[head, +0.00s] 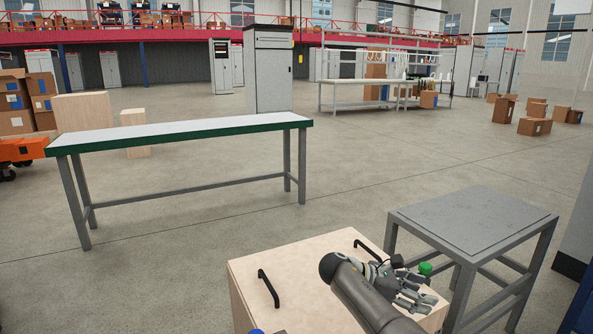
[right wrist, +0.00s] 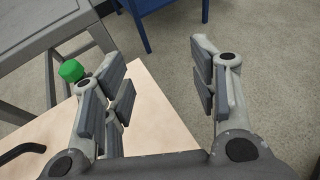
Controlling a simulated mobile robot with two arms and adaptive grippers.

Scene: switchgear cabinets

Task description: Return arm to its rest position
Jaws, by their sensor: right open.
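My right arm comes in from the bottom of the head view, and its gripper (head: 415,287) is over the right part of a light wooden box top (head: 300,262). In the right wrist view the right gripper (right wrist: 165,90) has its two fingers wide apart with nothing between them. The wooden top (right wrist: 165,118) shows below and between the fingers, with grey floor beyond. My left gripper is not in the head view.
Black handles (head: 268,288) stand on the wooden top. A green knob-like object (head: 425,268) is close beside the right gripper. A grey metal table (head: 470,218) stands just to the right. A long green-edged workbench (head: 180,133) stands ahead on the left; open floor lies between.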

